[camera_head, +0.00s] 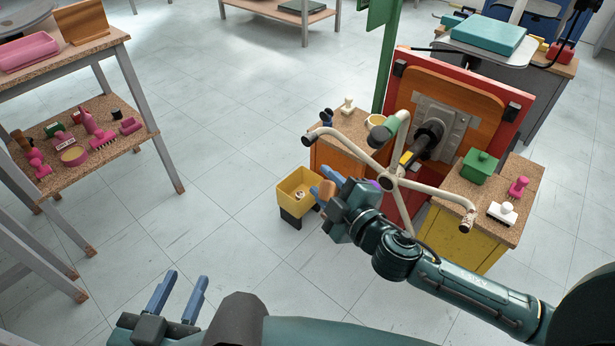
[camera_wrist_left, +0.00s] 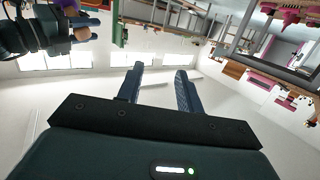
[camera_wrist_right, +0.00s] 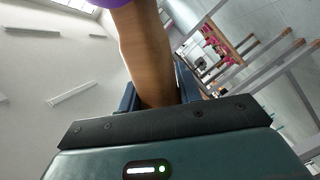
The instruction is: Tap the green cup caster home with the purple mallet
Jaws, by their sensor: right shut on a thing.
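The purple mallet's wooden handle (camera_wrist_right: 145,50) is in my right gripper (camera_head: 322,184), which is shut on it. The mallet's purple head (camera_wrist_right: 102,3) is cut off at the top of the right wrist view; only a sliver shows in the head view (camera_head: 375,184), behind my gripper. The green cup caster (camera_head: 391,129) is at the upper leg end of the cream five-legged chair base (camera_head: 405,182). My right gripper is left of and below it, apart from it. How deep the caster sits cannot be told. My left gripper (camera_head: 180,284) is open and empty at the lower left.
The chair base is clamped to a red panel (camera_head: 478,80) with cabinets on both sides. A green box (camera_head: 480,165) stands on the right one. A yellow bin (camera_head: 283,183) stands left of the base. A shelf of pink tools (camera_head: 105,165) is far left. Floor between is clear.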

